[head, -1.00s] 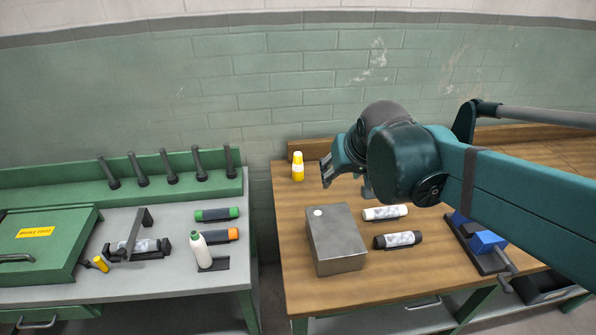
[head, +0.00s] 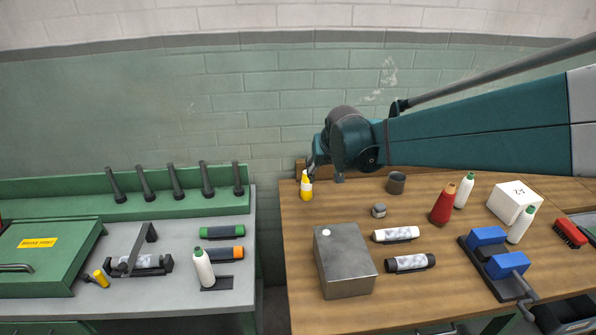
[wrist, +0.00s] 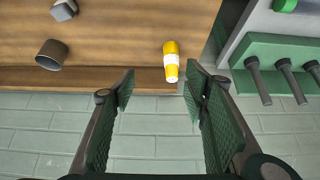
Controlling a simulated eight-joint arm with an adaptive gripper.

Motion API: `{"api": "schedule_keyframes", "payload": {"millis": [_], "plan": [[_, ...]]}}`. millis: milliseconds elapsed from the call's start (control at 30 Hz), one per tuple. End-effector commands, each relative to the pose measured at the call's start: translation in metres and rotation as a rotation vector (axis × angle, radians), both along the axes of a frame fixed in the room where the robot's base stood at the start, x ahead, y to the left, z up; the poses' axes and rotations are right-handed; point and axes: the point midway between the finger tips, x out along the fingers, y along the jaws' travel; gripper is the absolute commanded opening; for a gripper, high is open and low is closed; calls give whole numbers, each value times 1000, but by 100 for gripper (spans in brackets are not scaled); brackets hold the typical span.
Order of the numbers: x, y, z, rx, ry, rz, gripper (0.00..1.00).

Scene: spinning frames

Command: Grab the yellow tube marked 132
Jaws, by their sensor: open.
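The yellow tube (head: 306,188) with a white band stands at the back left corner of the wooden bench. It also shows in the wrist view (wrist: 171,62), near the bench's back edge and just beyond the fingertips. Its marking is too small to read. My gripper (wrist: 160,84) is open and empty, with its two fingers apart and the tube lying ahead of the gap, closer to the right finger. In the head view my gripper (head: 312,168) is beside the tube's top, partly hidden by my wrist.
A grey metal box (head: 345,262), a white tube (head: 396,234) and a black tube (head: 410,263) lie in front. A dark cup (head: 396,183) and a red bottle (head: 443,204) stand to the right. A green-edged bench (head: 130,205) with upright pegs is at left, across a gap.

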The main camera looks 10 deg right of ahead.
Motion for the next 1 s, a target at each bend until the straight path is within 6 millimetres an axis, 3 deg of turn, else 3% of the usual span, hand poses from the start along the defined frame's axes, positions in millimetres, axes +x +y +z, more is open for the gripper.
{"api": "schedule_keyframes", "payload": {"millis": [600, 800, 1000], "plan": [[113, 26, -92, -1, 10, 0, 45], [136, 32, -115, -1, 13, -1, 45], [146, 34, -126, -2, 14, -1, 45]]}}
